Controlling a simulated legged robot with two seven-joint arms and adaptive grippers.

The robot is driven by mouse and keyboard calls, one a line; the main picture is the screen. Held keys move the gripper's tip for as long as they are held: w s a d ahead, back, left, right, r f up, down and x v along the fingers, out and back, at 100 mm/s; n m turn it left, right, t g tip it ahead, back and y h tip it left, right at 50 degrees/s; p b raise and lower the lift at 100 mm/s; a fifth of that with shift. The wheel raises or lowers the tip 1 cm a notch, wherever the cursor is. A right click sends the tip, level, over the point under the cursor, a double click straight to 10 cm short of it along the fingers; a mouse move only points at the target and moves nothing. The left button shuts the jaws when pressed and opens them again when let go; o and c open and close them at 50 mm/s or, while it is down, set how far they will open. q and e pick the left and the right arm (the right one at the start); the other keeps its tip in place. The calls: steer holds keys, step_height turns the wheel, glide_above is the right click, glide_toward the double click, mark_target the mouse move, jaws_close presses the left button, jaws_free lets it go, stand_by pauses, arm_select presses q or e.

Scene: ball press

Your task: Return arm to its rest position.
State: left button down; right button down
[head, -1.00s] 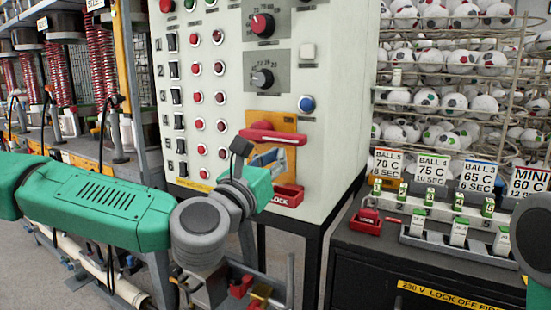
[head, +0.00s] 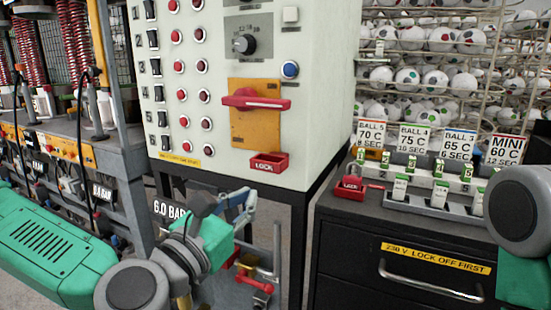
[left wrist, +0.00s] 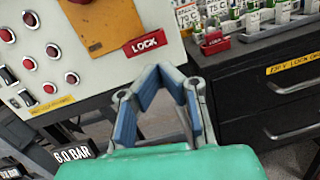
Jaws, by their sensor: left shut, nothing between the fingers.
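My left arm comes in from the left in the head view. Its gripper (head: 243,205) hangs below the control panel, in front of the dark stand, touching nothing that I can see. In the left wrist view the left gripper (left wrist: 155,72) has its blue-padded fingers meeting at the tips, with nothing between them. The red rotary handle (head: 255,101) on the orange plate (head: 254,134) lies about level, clear of the gripper. My right arm shows only in part at the right edge; its gripper is out of view.
The control panel (head: 310,120) has a red LOCK box (head: 269,163) low on its front. A black drawer cabinet (head: 350,255) at right bears a red padlock (head: 352,184), labelled cards and a tray of tags. Red valve handles (head: 250,268) sit below the left gripper.

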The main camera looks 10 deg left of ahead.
arm_select(q)
steer(key=s+d+f+m+g+p, duration=0.1)
steer(key=s+f+m+g, duration=0.6)
steer(key=f, duration=0.7)
steer(key=s+d+f+m+g+p, duration=0.15)
steer(key=s+f+m+g, duration=0.25)
steer(key=s+f+m, duration=0.65)
steer(key=s+a+f+m+g+y, duration=0.3)
steer(key=s+a+f+m+y, duration=0.1)
steer(key=a, duration=0.6)
steer(key=s+a+f+m+g+y, duration=0.3)
steer(key=s+a+f+m, duration=0.4)
steer(key=a+f, duration=0.3)
steer(key=shift+a+f+m+y+p, duration=0.25)
steer(key=shift+a+m+y+p, duration=0.25)
steer(key=shift+m, duration=0.35)
steer(key=shift+w, duration=0.15)
